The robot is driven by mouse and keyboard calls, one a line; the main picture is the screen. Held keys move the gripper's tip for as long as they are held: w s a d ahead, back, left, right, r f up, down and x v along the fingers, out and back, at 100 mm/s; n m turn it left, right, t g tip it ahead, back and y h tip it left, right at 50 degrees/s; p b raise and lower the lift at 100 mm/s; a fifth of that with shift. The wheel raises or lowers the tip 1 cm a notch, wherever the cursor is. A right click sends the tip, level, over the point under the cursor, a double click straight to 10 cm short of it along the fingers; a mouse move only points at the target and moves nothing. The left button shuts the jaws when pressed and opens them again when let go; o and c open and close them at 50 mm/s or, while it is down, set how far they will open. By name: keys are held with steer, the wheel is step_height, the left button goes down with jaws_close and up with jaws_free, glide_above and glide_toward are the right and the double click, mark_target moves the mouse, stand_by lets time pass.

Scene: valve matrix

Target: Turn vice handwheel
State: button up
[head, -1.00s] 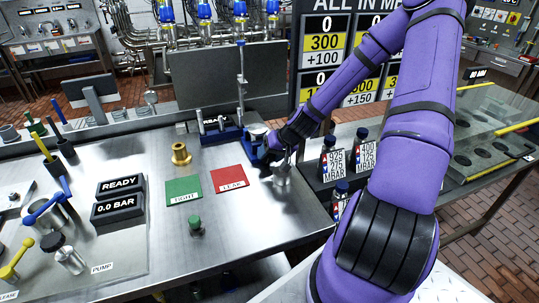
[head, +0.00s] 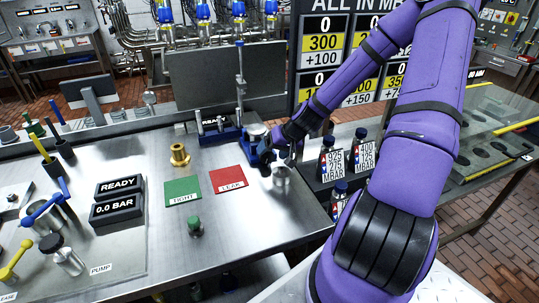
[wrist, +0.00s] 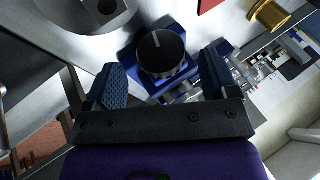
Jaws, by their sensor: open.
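The vice handwheel, a black ribbed knob (wrist: 162,52) with a white line on its face, sits in front of the blue vice (wrist: 128,53) in the wrist view. My gripper (wrist: 161,70) is open, with one blue textured fingertip to the left of the knob and one to the right. A gap shows on the left; whether the right fingertip touches is unclear. In the head view, the blue vice (head: 252,150) stands near the bench's right edge, with my gripper (head: 272,154) against its right side. The handwheel is hard to make out there.
A silver cylinder (head: 282,176) stands close to my gripper, also at the wrist view's top left (wrist: 100,12). The red LEAK pad (head: 229,180), green TIGHT pad (head: 183,191) and brass fitting (head: 180,155) lie to the left. Bottles (head: 363,152) stand to the right.

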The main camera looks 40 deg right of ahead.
steer(key=v, duration=0.8)
steer(key=shift+s, duration=0.1)
